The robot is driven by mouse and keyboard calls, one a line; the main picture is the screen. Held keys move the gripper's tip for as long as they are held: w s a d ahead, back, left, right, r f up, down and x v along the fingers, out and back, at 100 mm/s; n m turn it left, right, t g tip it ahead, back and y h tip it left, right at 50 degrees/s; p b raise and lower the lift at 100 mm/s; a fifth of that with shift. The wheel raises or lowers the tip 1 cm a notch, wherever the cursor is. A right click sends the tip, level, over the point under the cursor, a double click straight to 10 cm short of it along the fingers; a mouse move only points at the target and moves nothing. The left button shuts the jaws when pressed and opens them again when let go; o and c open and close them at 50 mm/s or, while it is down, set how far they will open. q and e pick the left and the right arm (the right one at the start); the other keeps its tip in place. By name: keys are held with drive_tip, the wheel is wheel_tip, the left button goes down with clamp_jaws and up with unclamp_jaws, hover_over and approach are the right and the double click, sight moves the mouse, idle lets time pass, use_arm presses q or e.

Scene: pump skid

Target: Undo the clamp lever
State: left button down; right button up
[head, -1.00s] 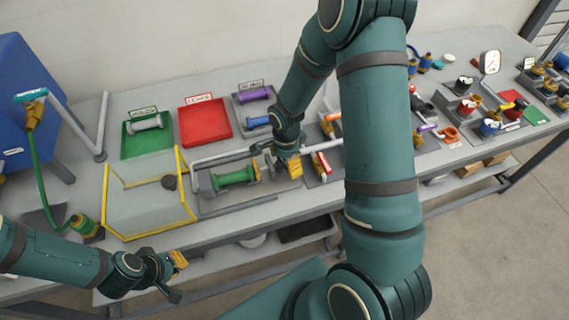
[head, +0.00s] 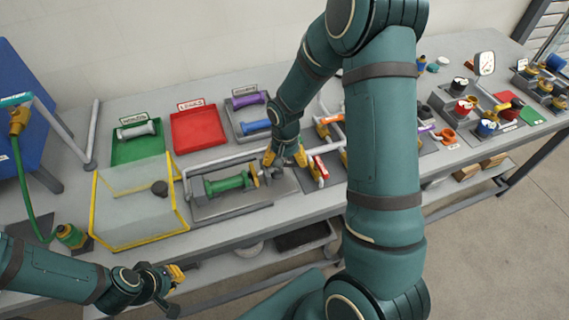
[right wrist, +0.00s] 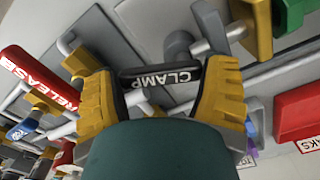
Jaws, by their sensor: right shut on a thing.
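The clamp lever (right wrist: 160,77) has a black handle lettered CLAMP; in the right wrist view it lies across the space between the yellow fingers of my right gripper (right wrist: 160,92), which is shut on it. In the head view my right gripper (head: 285,158) is at the right end of the fixture (head: 205,213) that holds a green spool-shaped part (head: 229,184). The lever is mostly hidden there by the fingers. My left gripper (head: 175,288) is low at the left, off the table's front edge and away from the lever; its opening is unclear.
A red RELEASE lever (right wrist: 40,78) is close beside the right gripper, also visible in the head view (head: 318,170). A yellow-edged clear box (head: 130,205) stands left of the fixture. Green (head: 122,152) and red (head: 199,139) trays lie behind. Pipes surround the fixture.

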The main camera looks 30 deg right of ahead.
drive_tip(key=shift+w+d+n, duration=0.1)
drive_tip(key=shift+w+n, duration=0.1)
drive_tip(key=shift+n, duration=0.9)
drive_tip(key=shift+w+d+n, duration=0.1)
drive_tip(key=shift+w+n, duration=0.1)
drive_tip(key=shift+n, duration=0.9)
drive_tip(key=o, duration=1)
drive_tip(key=shift+o, duration=0.2)
wheel_tip(320, 180, up, 12)
